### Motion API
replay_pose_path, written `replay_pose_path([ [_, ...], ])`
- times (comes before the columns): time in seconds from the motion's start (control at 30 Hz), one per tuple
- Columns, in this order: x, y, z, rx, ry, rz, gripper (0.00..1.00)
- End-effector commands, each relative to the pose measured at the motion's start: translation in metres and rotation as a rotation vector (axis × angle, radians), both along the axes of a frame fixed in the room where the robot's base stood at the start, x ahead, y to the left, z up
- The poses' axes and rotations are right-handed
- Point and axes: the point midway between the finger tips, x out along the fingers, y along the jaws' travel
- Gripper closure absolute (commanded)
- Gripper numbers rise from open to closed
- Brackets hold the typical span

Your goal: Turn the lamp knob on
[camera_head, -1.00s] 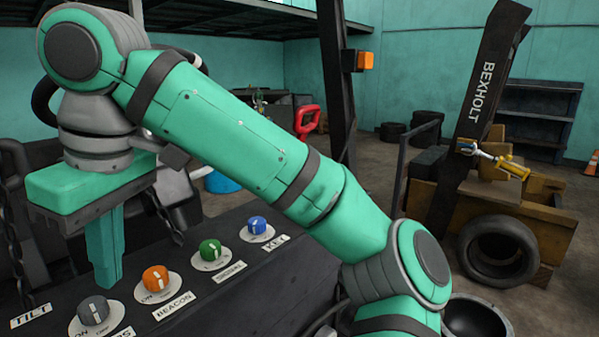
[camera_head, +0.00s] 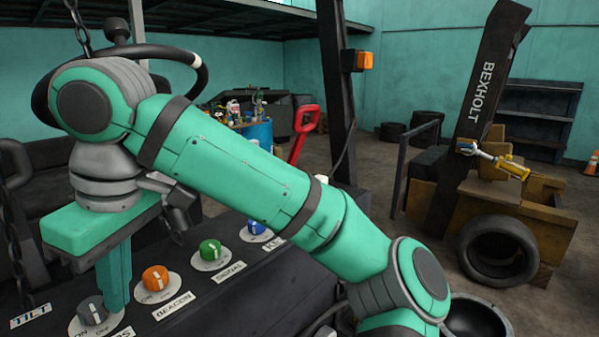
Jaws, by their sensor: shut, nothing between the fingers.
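The grey lamp knob (camera_head: 92,311) sits on a round pale dial plate at the lower left, on the dark control panel (camera_head: 240,300). A white pointer line shows on the knob, and ON is printed at the plate's left side. Its label, cut off by the picture's bottom edge, shows only its last letters. My gripper (camera_head: 117,303) points down with its green fingers shut and empty. The fingertips are right beside the knob in the picture, to its right and slightly behind. I cannot tell whether they touch it.
An orange BEACON knob (camera_head: 155,278), a green SIGNAL knob (camera_head: 210,250) and a blue knob (camera_head: 256,227) line the panel to the right. My arm partly covers the blue knob's label. A black steering wheel (camera_head: 200,75) is behind my arm.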

Motion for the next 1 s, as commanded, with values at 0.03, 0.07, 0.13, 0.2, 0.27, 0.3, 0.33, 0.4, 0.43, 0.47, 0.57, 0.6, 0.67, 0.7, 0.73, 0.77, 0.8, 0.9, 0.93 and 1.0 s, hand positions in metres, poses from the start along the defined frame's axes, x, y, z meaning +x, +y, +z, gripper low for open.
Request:
replay_pose_path([
  [0.03, 0.0, 0.0, 0.0, 0.0, 0.0, 0.0, 1.0],
  [0.07, 0.0, 0.001, 0.0, 0.0, 0.0, 0.0, 1.0],
  [0.13, 0.0, 0.001, 0.0, 0.0, 0.0, 0.0, 1.0],
  [0.2, 0.0, 0.002, 0.0, 0.0, 0.0, 0.0, 1.0],
  [0.27, 0.0, 0.002, 0.0, 0.001, 0.0, 0.0, 1.0],
  [0.3, -0.001, 0.002, 0.0, 0.001, 0.0, 0.0, 1.0],
  [0.33, -0.001, 0.002, 0.0, 0.001, 0.0, 0.0, 1.0],
  [0.4, -0.002, 0.002, 0.0, 0.002, 0.0, 0.001, 1.0],
  [0.43, -0.002, 0.002, 0.0, 0.002, 0.0, 0.001, 1.0],
  [0.47, -0.003, 0.002, 0.0, 0.002, 0.0, 0.001, 1.0],
  [0.57, -0.005, 0.002, 0.0, 0.002, 0.0, 0.002, 1.0],
  [0.6, -0.006, 0.002, 0.0, 0.002, 0.0, 0.002, 1.0],
  [0.67, -0.008, 0.001, 0.0, 0.002, 0.001, 0.002, 1.0],
  [0.7, -0.009, 0.001, 0.0, 0.001, 0.001, 0.001, 1.0],
  [0.73, -0.009, 0.001, 0.0, 0.001, 0.001, 0.001, 1.0],
  [0.77, -0.01, 0.001, 0.0, 0.001, 0.001, 0.001, 1.0],
  [0.8, -0.011, 0.001, 0.0, 0.001, 0.0, 0.002, 1.0],
  [0.9, -0.014, 0.002, 0.0, 0.001, 0.0, 0.003, 1.0],
  [0.93, -0.015, 0.002, 0.0, 0.001, 0.0, 0.002, 1.0],
  [1.0, -0.016, 0.002, 0.0, 0.001, 0.0, 0.002, 1.0],
])
